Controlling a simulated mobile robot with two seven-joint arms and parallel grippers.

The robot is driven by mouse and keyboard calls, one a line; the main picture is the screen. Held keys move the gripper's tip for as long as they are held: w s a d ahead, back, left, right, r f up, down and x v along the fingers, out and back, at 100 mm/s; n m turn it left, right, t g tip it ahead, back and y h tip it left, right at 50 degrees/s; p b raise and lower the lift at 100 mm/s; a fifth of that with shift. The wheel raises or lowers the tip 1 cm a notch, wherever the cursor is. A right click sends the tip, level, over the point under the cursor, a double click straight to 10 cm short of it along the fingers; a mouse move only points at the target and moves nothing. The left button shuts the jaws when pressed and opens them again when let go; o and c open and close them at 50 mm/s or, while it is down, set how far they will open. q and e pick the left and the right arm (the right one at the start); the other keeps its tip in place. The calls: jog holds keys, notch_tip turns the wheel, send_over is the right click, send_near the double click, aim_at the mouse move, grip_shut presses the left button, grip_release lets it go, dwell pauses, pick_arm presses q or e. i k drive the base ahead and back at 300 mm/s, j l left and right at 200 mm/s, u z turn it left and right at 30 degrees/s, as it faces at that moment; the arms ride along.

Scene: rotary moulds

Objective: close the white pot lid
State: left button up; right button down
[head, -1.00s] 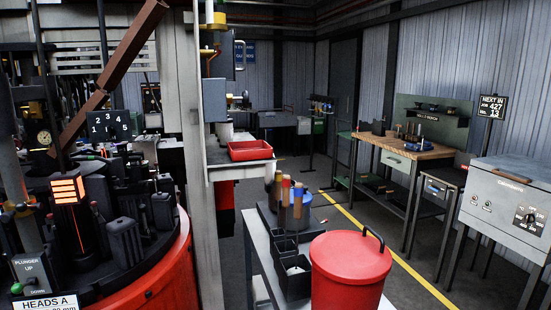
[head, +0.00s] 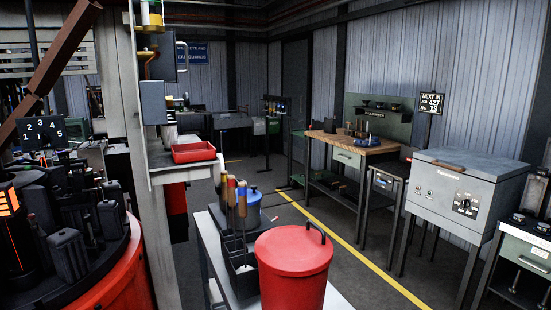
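I cannot make out a white pot or its lid for certain. A small pale cylinder (head: 169,134) is partly hidden behind the post at the left; I cannot tell whether it is a pot. A blue pot (head: 250,207) with a dark lid knob stands on the narrow bench, behind wooden-handled tools. A large red pot (head: 292,275) has its red lid (head: 295,248) on, with a black handle on top. Neither of my grippers shows in the head view.
A narrow bench (head: 213,245) carries black bins. A red tray (head: 194,153) sits on a shelf. A red rotary machine (head: 110,275) fills the left. A wooden-topped workbench (head: 352,146) and a grey oven (head: 463,190) stand right. The floor along the yellow line (head: 345,243) is clear.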

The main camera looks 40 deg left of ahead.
aim_at(218, 168)
jog(key=i+l+z, duration=0.1)
jog(key=z, duration=0.35)
jog(key=i+z, duration=0.1)
jog(key=z, duration=0.3)
jog(key=i+z, duration=0.1)
jog(key=z, duration=0.35)
jog(key=i+u, duration=0.2)
jog(key=i, duration=0.45)
jog(key=i+l+u, duration=0.2)
jog(key=i, duration=0.45)
jog(key=i+j+u, duration=0.1)
jog(key=i+u, duration=0.95)
jog(key=i+j+u, duration=0.1)
jog(key=i+u, duration=0.65)
jog(key=i+l+u, duration=0.1)
jog(key=u, duration=0.25)
jog(key=i+j+u, duration=0.1)
jog(key=i+u, duration=0.3)
jog(key=i, duration=0.25)
jog(key=i+l+u, duration=0.15)
jog(key=i+u, duration=0.2)
jog(key=i, duration=0.3)
jog(key=i+u, duration=0.25)
jog(key=i, duration=0.4)
jog(key=i+l+u, duration=0.25)
jog(key=i, duration=0.45)
jog(key=i+u, duration=0.95)
jog(key=j+u, duration=0.1)
jog(key=u, duration=1.45)
